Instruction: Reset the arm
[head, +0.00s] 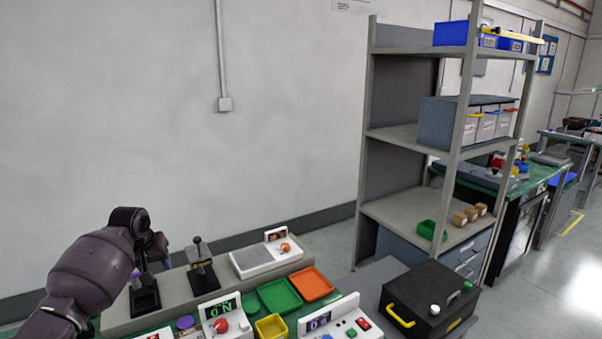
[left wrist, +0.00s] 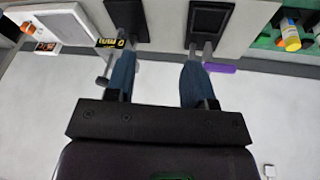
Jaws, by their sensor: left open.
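My left arm comes in from the left in the head view, and its gripper (head: 158,252) is over the back left of the workbench, partly hidden behind my own wrist. In the left wrist view the left gripper (left wrist: 159,76) has its two blue-grey fingers apart, with nothing between them. Two black fixtures (head: 145,294) (head: 203,275) stand on the grey ledge near the gripper. In the wrist view their dark bases (left wrist: 208,20) lie beyond the fingertips; I cannot tell whether anything touches. My right gripper is in neither view.
A black box with a yellow handle (head: 428,300) stands to the right. A shelf rack (head: 392,136) rises behind it. The space above the bench is clear.

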